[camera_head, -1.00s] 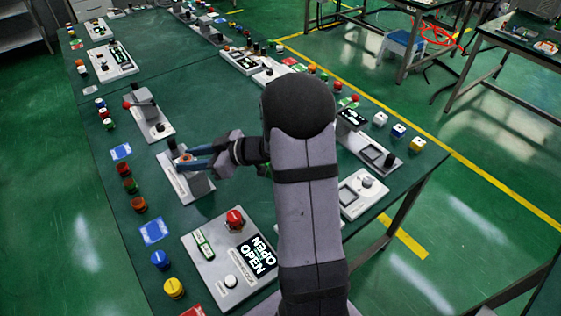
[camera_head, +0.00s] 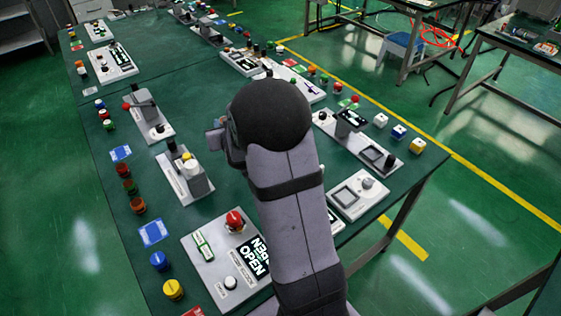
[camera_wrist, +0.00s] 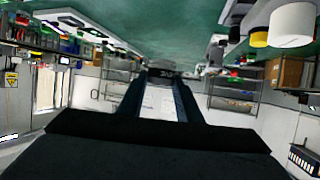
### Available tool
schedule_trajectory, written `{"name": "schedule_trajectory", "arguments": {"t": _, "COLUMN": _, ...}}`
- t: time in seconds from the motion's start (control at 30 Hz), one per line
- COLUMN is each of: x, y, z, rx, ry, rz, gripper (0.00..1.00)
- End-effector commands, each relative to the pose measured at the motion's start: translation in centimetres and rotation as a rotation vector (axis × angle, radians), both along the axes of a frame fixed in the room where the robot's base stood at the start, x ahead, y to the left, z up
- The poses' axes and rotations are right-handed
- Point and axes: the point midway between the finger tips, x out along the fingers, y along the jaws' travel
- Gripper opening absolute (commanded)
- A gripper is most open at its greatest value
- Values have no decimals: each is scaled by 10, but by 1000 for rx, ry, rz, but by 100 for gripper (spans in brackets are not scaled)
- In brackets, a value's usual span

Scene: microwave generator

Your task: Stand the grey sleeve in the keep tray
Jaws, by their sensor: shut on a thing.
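My gripper shows in the wrist view (camera_wrist: 160,92), with its two long dark fingers reaching forward and a small dark grey piece, seemingly the grey sleeve (camera_wrist: 160,73), between their tips. The piece's shape and tilt are hard to make out. In the head view my arm hides the fingertips and what they hold; only part of the gripper body shows, left of the dark rounded wrist. Two plates with square recessed trays lie at the right of the table, a nearer one (camera_head: 344,197) and a farther one (camera_head: 371,153). I cannot tell which is the keep tray.
A grey-white station (camera_head: 184,176) with a yellow-topped post stands left of my arm. A control panel (camera_head: 213,262) with a red knob and OPEN display is at the front. Coloured buttons line the left edge; dice-like cubes (camera_head: 398,131) lie right.

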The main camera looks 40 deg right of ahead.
Motion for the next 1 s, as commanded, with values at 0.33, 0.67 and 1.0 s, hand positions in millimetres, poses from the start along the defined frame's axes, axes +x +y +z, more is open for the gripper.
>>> {"name": "schedule_trajectory", "arguments": {"t": 0.33, "x": -49, "y": -76, "z": -33, "rx": -2, "ry": 3, "rz": -377, "gripper": 5}}
{"name": "schedule_trajectory", "arguments": {"t": 0.67, "x": -81, "y": -101, "z": -57, "rx": -1, "ry": -2, "rz": -501, "gripper": 5}}
{"name": "schedule_trajectory", "arguments": {"t": 1.0, "x": -81, "y": -100, "z": -63, "rx": 0, "ry": -1, "rz": -481, "gripper": 5}}
